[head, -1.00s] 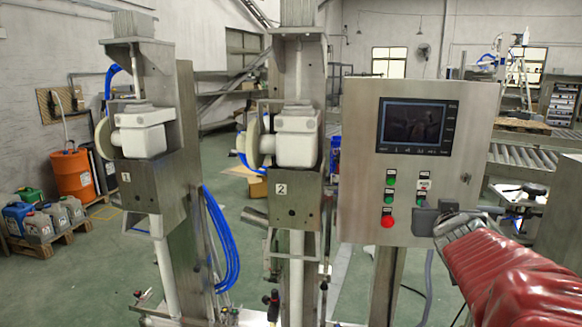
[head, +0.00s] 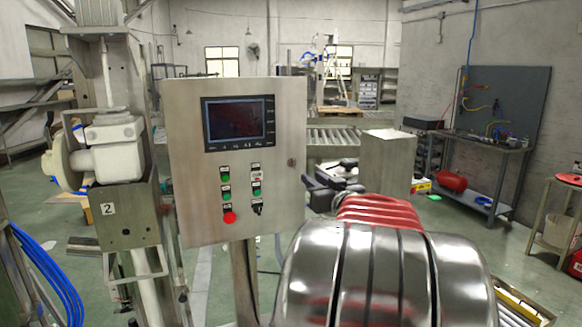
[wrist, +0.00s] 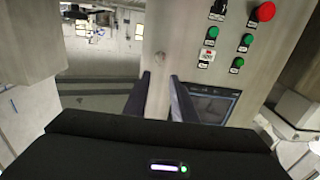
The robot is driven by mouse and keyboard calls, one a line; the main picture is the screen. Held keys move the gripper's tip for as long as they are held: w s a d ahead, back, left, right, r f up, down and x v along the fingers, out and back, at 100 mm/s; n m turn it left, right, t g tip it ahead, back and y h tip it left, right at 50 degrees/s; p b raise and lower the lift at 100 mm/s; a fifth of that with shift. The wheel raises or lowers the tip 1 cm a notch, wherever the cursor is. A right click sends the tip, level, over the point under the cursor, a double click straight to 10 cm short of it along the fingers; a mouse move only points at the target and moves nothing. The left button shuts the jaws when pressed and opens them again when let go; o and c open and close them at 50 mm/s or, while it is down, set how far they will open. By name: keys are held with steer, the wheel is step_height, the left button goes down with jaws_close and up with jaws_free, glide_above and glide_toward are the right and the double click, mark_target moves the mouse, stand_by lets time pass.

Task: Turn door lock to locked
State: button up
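The grey control cabinet (head: 179,203) stands left of my arm in the head view. Its door lock (head: 291,162) is a small dark fitting near the door's right edge, too small to read its setting. My gripper (head: 308,194) is just right of the cabinet, partly hidden by my arm. In the wrist view, which looks upside down, my gripper (wrist: 159,77) has its two dark fingers spread apart with nothing between them. The lock (wrist: 158,57) shows as a small spot beyond the fingertips, apart from them. The cabinet face (wrist: 185,70) lies behind it.
The door carries a dark screen (head: 237,122), green buttons, a red button (head: 229,217) and a black selector switch (head: 258,208). A filling station marked 2 (head: 125,215) stands close left. A workbench (head: 480,148) is farther right. Open floor lies between.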

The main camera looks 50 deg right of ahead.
mark_target(294, 164)
steer(key=shift+w, duration=0.1)
steer(key=x, duration=1.3)
steer(key=shift+w+d, duration=0.15)
steer(key=shift+w, duration=0.15)
steer(key=shift+c, duration=0.4)
jaws_close()
